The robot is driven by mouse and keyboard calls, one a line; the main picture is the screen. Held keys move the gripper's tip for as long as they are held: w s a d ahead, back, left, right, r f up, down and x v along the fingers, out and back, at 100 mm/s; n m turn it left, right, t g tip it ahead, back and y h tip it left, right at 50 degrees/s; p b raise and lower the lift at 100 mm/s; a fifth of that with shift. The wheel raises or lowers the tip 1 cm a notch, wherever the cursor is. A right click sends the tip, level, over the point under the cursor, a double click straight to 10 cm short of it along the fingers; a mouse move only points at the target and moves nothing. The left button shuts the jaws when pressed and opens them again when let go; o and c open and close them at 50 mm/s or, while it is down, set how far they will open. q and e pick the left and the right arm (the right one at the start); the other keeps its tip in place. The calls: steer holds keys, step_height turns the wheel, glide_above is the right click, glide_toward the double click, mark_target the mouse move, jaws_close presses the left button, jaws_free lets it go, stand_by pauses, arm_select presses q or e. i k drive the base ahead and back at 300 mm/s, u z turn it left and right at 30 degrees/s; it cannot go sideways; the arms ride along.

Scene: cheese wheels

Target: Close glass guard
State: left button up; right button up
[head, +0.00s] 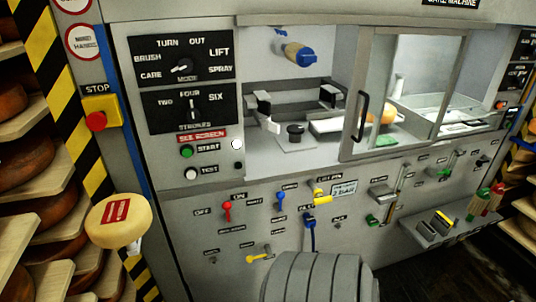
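The glass guard (372,75) is a grey-framed clear panel on the front of the machine, right of centre. A dark vertical handle (361,117) is on its left side. The guard covers the right part of the opening, and the left bay (265,150) is uncovered. Through the glass I see a yellow-orange rounded thing (388,116) and a green item (386,141). In the open bay are black-and-white clamp-like parts (264,110) and a dark knob (295,133). Neither of my grippers is in view.
Cheese shelves (30,165) line the left edge. A red stop button (96,121) and coloured levers (281,200) are on the machine. A grey ribbed shape (315,278) fills the bottom centre.

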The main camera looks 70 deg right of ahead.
mark_target(364, 35)
steer(key=k, duration=1.1)
steer(key=z, duration=0.8)
steer(key=i, duration=0.65)
steer(key=z, duration=0.05)
